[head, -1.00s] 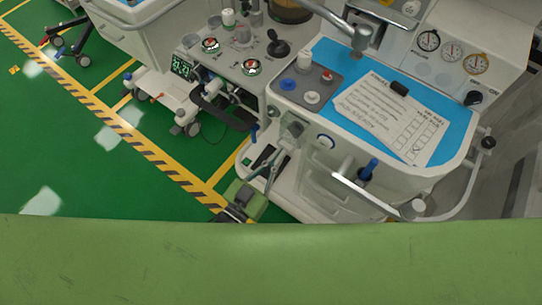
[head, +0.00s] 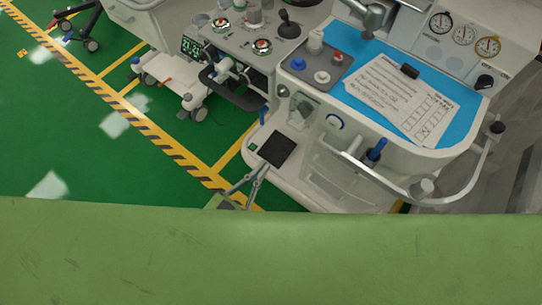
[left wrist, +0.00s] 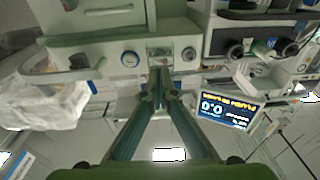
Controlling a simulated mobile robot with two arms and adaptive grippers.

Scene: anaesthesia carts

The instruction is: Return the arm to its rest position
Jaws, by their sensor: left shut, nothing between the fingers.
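My left gripper (head: 262,168) shows low in the head view, in front of the white anaesthesia cart (head: 330,192) and beside a dark square pad on its lower ledge. Its thin fingers come together at the tips, shut and empty. Its base is partly hidden by the green band along the bottom, which looks like my own body. In the left wrist view the two fingers (left wrist: 158,78) run up from the bottom and meet in front of a pale cart panel with round knobs. Whether they touch the cart cannot be told. My right gripper is not in view.
The cart carries a blue mat (head: 462,118) with a checklist (head: 400,97), and a curved rail (head: 455,198) juts out at its front. A second cart with dials (head: 250,50) stands to the left. Green floor (head: 70,130) with a striped line (head: 120,115) is free at left.

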